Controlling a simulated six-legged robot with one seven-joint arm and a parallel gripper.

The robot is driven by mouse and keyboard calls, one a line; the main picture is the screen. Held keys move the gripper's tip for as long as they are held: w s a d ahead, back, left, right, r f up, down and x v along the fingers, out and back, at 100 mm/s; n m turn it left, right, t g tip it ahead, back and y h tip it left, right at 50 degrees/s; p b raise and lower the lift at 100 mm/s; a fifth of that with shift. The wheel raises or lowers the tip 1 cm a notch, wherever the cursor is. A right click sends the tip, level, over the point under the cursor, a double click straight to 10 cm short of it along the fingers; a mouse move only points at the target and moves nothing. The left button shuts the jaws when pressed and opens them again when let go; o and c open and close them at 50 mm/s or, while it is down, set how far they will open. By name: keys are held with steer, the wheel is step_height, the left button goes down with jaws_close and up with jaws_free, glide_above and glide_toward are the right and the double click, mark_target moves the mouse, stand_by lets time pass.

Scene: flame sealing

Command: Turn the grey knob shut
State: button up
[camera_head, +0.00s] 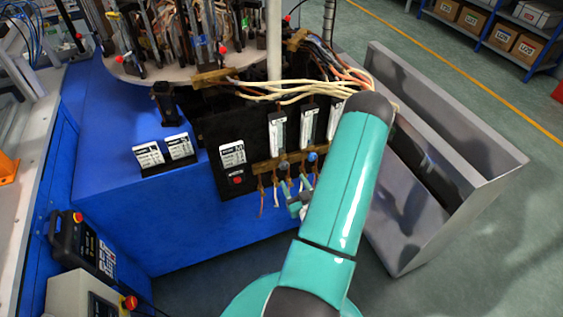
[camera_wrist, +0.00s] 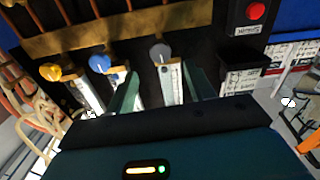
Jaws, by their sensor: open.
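A grey knob (camera_wrist: 160,52) sits on a brass bar on the black panel, beside a blue knob (camera_wrist: 99,63) and a yellow knob (camera_wrist: 50,72). In the head view the grey knob (camera_head: 283,166) is left of the blue knob (camera_head: 312,156); the yellow one is hidden behind my arm. My gripper (camera_head: 295,187) is open and empty, just below the grey knob in that view. In the wrist view its teal fingers (camera_wrist: 161,74) point toward the grey knob, which shows just beyond and between their tips. I see no contact; the knob's turn angle is unclear.
White-scaled flow tubes (camera_head: 277,132) stand above the knobs. Loose cables (camera_head: 310,90) hang over the panel top. A red button (camera_head: 238,180) is on the panel to the left. A grey metal bin (camera_head: 455,215) stands right of my arm. Thin hoses hang below the knobs.

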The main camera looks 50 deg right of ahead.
mark_target(285, 167)
steer(key=x, duration=1)
steer(key=shift+w+d, duration=0.1)
steer(key=shift+w, duration=0.2)
steer(key=c, duration=0.9)
steer(key=shift+c, duration=0.2)
